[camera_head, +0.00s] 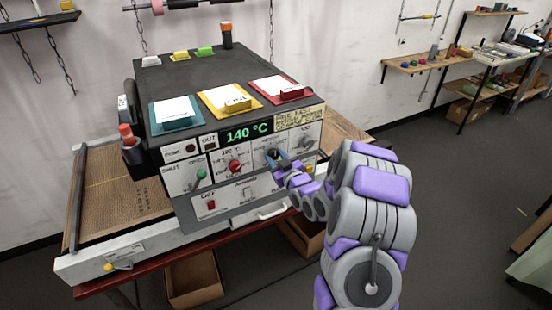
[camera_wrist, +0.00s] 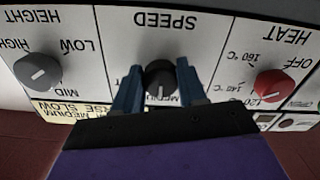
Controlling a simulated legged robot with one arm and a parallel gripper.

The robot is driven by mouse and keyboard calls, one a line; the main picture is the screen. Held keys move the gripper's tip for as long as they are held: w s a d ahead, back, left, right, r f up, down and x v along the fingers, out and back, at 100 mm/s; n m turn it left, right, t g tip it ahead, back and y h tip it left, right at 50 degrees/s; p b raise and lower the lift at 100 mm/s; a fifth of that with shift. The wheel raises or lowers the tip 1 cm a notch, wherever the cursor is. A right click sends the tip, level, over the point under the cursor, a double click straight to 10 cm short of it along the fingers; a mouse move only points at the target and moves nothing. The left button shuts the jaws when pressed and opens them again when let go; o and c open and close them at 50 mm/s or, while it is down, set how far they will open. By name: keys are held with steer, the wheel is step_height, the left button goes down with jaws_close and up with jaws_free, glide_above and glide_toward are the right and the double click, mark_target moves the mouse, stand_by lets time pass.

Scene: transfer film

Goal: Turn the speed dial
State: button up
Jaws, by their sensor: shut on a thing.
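The speed dial (camera_wrist: 160,76) is a round black knob with a light pointer line, in the middle of the wrist view. The word SPEED on its white panel (camera_wrist: 165,22) appears upside down there. My gripper (camera_wrist: 157,70) has one blue finger on each side of the dial and is shut on it. In the head view my gripper (camera_head: 280,161) is at the front panel of the machine (camera_head: 218,190). The dial (camera_head: 271,154) is partly hidden there by the fingers. The speed scale marks are mostly covered in the wrist view.
The red heat dial (camera_wrist: 271,85) and the grey height dial (camera_wrist: 37,70) flank the speed dial. The green display (camera_head: 248,132) reads 140 °C. A green knob (camera_head: 201,174) and a red switch (camera_head: 211,205) are further left. A cardboard box (camera_head: 193,282) is below the table.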

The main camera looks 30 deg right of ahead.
steer(key=shift+r+m, duration=0.2)
steer(key=shift+m, duration=0.1)
steer(key=shift+m+p, duration=0.75)
steer(key=shift+m, duration=0.05)
steer(key=m+p, duration=0.2)
steer(key=m, duration=0.1)
steer(key=shift+a+r+m, duration=0.1)
steer(key=shift+m, duration=0.2)
steer(key=m+p, duration=0.1)
steer(key=m, duration=0.5)
steer(key=o, duration=1.1)
steer(key=shift+w, duration=0.15)
steer(key=shift+c, duration=0.2)
